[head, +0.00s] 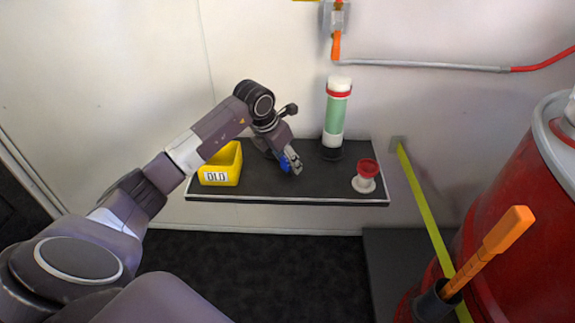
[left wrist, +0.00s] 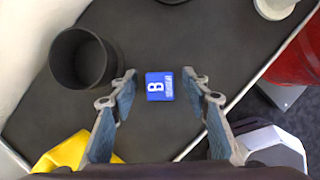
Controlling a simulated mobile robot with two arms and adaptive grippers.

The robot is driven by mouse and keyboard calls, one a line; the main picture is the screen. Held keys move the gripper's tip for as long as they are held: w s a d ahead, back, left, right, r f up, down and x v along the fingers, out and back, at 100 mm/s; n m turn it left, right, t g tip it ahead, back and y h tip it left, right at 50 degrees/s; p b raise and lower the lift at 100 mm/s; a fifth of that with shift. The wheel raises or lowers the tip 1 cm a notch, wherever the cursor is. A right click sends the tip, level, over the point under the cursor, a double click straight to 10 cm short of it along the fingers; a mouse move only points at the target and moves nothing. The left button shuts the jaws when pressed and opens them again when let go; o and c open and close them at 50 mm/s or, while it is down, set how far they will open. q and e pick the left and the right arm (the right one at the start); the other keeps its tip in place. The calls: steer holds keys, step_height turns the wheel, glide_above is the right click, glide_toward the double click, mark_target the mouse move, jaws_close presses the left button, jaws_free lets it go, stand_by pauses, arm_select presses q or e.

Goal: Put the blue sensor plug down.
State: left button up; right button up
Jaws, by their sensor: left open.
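The blue sensor plug (left wrist: 159,91) shows in the left wrist view as a small blue block with a white "B" and small print on its face. It appears to lie face up on the dark shelf (left wrist: 215,30). My left gripper (left wrist: 160,78) is open, with one finger on each side of the plug and a visible gap on both sides. In the head view my left gripper (head: 293,163) points down over the middle of the shelf, and a patch of blue shows beside its fingers. I cannot tell whether that patch is plug or finger pad. My right gripper is not in view.
A yellow bin (head: 221,164) labelled "OLD" stands at the shelf's left. A red and white piece (head: 366,176) stands at the right.

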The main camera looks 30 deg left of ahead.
arm_select(q)
steer(key=shift+r, duration=0.1)
jaws_close()
stand_by(0.3)
